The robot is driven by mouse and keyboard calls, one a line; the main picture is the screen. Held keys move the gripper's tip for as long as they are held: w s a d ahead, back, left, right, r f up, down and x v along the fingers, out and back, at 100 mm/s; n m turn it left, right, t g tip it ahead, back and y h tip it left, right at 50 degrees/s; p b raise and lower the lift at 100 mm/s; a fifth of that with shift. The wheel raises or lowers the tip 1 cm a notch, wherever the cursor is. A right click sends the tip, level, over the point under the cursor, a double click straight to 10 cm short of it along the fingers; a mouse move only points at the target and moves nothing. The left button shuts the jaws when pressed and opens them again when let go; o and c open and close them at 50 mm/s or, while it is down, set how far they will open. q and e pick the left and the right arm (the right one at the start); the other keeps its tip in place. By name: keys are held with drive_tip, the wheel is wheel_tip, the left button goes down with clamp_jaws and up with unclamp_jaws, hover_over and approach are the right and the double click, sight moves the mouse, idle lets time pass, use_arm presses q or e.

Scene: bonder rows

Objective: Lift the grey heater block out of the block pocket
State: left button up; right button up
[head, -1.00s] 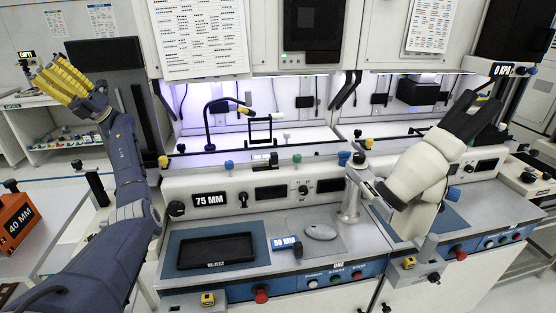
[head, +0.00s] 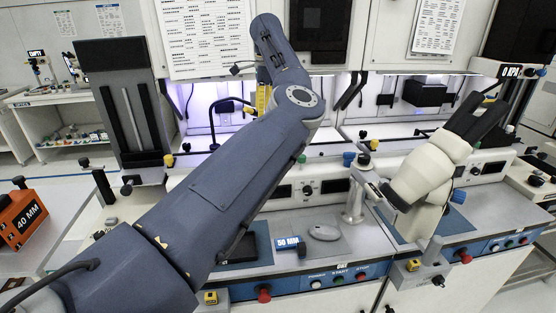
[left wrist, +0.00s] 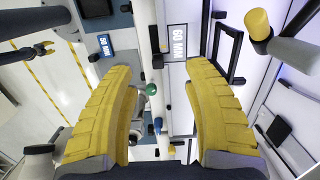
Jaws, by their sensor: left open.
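My left gripper (head: 262,98) is up in front of the lit bay in the head view, mostly hidden behind my own forearm. In the left wrist view its two yellow fingers (left wrist: 155,105) are spread wide with nothing between them. I cannot make out the grey heater block or the block pocket in either view; my left arm covers part of the bench.
A cream microscope (head: 430,175) stands right of the arm. A dark tray (head: 238,250), a blue 50 MM tag (head: 290,242) and a grey oval object (head: 324,233) lie on the bench. A 60 MM plate (left wrist: 178,42) and a black frame (left wrist: 222,50) are near the left fingers.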

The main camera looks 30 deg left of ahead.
use_arm(q)
drive_tip(key=shift+t+h, duration=0.3)
drive_tip(key=d+f, duration=0.1)
drive_tip(key=f, duration=0.2)
drive_tip(key=w+f, duration=0.1)
drive_tip(key=f, duration=0.3)
drive_tip(key=d+f, duration=0.1)
drive_tip(key=f, duration=0.3)
drive_tip(key=shift+w+d, duration=0.15)
drive_tip(key=shift+d, duration=0.15)
drive_tip(key=shift+d+f, duration=0.15)
drive_tip(key=shift+f, duration=1.2)
drive_tip(key=shift+d+f, duration=0.15)
drive_tip(key=shift+f, duration=1.15)
drive_tip(key=shift+c, duration=0.5)
clamp_jaws()
